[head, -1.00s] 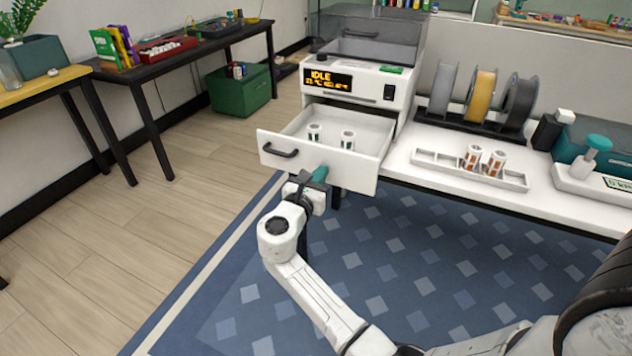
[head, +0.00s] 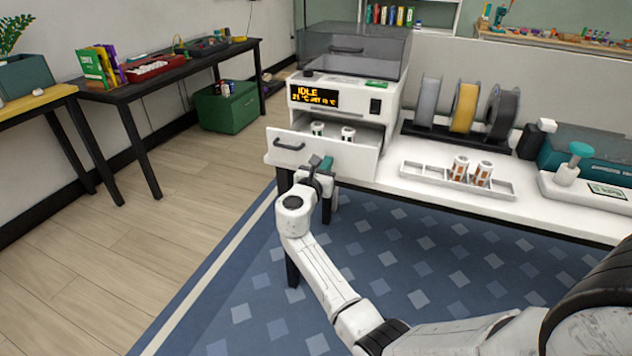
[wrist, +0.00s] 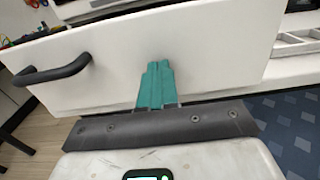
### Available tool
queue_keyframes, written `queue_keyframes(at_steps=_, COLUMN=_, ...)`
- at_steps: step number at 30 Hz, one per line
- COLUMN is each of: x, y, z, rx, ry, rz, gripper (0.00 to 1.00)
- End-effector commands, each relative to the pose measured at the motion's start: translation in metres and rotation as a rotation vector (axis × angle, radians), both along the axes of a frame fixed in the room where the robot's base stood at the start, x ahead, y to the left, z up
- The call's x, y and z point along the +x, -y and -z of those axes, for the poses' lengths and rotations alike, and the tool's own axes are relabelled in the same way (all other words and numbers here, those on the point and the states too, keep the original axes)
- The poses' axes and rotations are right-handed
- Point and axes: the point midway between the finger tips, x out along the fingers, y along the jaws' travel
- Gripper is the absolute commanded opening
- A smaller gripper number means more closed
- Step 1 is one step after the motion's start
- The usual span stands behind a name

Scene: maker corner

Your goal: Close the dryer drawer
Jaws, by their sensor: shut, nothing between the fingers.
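The white dryer (head: 345,98) stands on the white bench and its display reads IDLE. Its drawer (head: 350,158) is partly open, sticking out towards me, with two white canisters (head: 348,134) with dark markings inside. The drawer's black handle (head: 289,146) is on the left of its front; the handle (wrist: 52,70) is also at the left in the wrist view.
To the right on the bench are a grey tray (head: 420,178) with two canisters, several filament spools (head: 463,107) and a teal-topped device (head: 580,150). A black table (head: 185,65) stands at the left. The wooden floor between is clear.

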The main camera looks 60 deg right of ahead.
Motion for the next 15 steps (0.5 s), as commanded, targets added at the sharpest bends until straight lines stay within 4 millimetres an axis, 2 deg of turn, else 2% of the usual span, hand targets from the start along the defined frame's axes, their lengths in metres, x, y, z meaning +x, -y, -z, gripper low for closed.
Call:
queue_keyframes(at_steps=1, x=0.001, y=0.016, z=0.003, rx=-0.001, ry=0.002, rz=0.004, gripper=0.0)
queue_keyframes(at_steps=6, x=0.003, y=0.062, z=0.004, rx=-0.002, ry=0.002, rz=0.005, gripper=0.0)
queue_keyframes(at_steps=15, x=0.009, y=0.122, z=0.004, rx=-0.001, ry=0.001, rz=0.002, gripper=0.0)
